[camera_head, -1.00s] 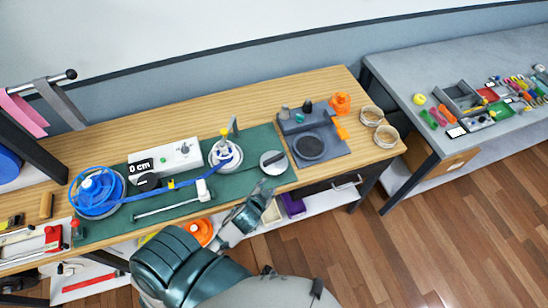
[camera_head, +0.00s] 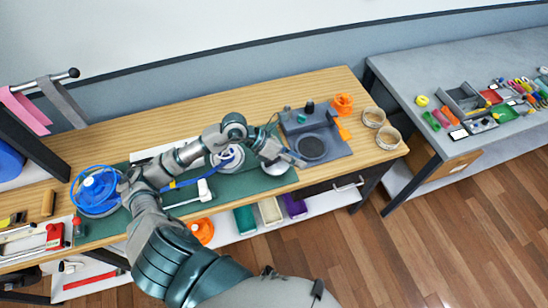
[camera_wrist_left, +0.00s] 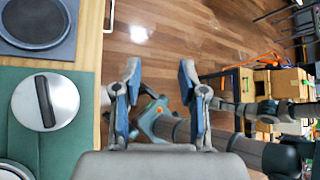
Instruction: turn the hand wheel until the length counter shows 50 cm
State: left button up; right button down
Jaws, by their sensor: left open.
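A round pale disc with a dark bar across it, which looks like the hand wheel (camera_wrist_left: 62,101), lies on the green mat (camera_wrist_left: 85,140) at the left of the wrist view. In the head view my left gripper (camera_head: 297,160) covers much of it. The left gripper (camera_wrist_left: 160,78) is open and empty, to the right of the disc and apart from it. The length counter's readout is hidden behind my left arm; only a strip of its white housing (camera_head: 150,154) shows. A blue strap reel (camera_head: 96,188) stands at the left, and the blue strap (camera_head: 185,183) shows under my arm.
A grey station with a round dark pad (camera_head: 312,148) stands right of the mat, with an orange part (camera_head: 342,103) and two rings (camera_head: 386,137) beyond. Bins (camera_head: 270,210) sit on the shelf below. The floor in front is clear.

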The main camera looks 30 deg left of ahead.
pick_arm(q)
jog(key=a+f+y, duration=0.1)
jog(key=a+y, duration=0.7)
jog(key=a, duration=0.6)
jog(key=shift+g, duration=0.3)
jog(key=x, duration=0.5)
jog(key=p+x, duration=0.1)
jog(key=x, duration=1.1)
jog(key=shift+w+d+p, duration=0.25)
jog(key=shift+w+p, duration=0.05)
jog(key=shift+w, duration=0.1)
jog(key=shift+c, duration=0.3)
grip_shut()
